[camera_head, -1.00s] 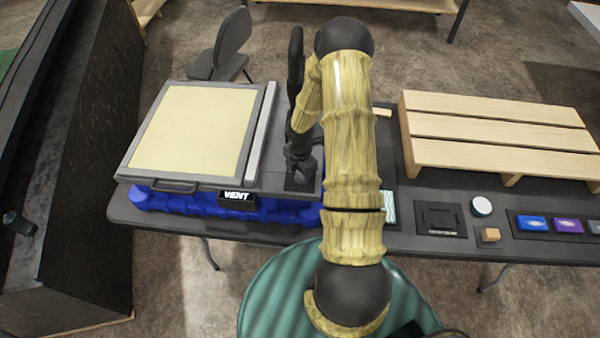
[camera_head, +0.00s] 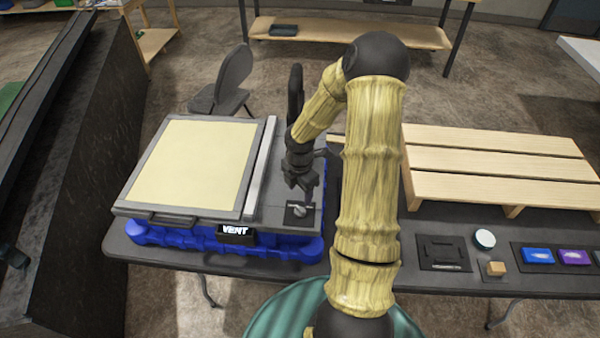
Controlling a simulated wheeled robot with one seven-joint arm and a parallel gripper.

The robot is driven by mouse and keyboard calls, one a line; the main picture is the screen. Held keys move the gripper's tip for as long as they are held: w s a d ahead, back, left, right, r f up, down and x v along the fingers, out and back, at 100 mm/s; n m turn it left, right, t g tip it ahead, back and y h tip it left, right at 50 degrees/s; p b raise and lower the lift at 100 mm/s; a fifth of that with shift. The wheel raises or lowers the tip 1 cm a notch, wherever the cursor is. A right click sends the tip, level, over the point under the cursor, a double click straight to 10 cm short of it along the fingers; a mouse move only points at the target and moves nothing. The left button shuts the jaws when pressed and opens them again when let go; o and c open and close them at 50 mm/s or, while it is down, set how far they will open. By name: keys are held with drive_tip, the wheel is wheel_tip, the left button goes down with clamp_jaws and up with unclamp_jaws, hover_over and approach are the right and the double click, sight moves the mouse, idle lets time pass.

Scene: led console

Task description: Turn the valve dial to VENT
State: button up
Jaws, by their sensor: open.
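The valve dial (camera_head: 299,211) is a small light knob on a black square plate, on the right part of the grey console top (camera_head: 262,208). The pointing direction of the knob is too small to tell. A black label reading VENT (camera_head: 235,231) is on the console's front, left of the dial. My gripper (camera_head: 302,196) is black, points down and is just above the dial, with its fingers apart. I cannot tell whether the fingers touch the knob.
The console has a cream panel (camera_head: 193,160) and a blue base (camera_head: 170,236). To the right on the dark table are a wooden pallet (camera_head: 495,165), a black square plate (camera_head: 440,253), a white round piece (camera_head: 484,239), a small wooden block (camera_head: 495,268) and coloured boxes (camera_head: 538,256).

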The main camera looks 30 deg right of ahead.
wheel_tip(320, 180, up, 8)
drive_tip(key=shift+b, duration=0.3)
drive_tip(key=shift+a+r, duration=0.1)
idle(0.3)
drive_tip(key=s+a+r+m+t+b, duration=0.2)
drive_tip(key=s+a+m+b, duration=0.4)
drive_tip(key=s+a+m, duration=0.6)
drive_tip(key=shift+s+a+m+t, duration=0.3)
drive_tip(key=shift+a+m, duration=0.35)
drive_tip(key=shift+m, duration=3.55)
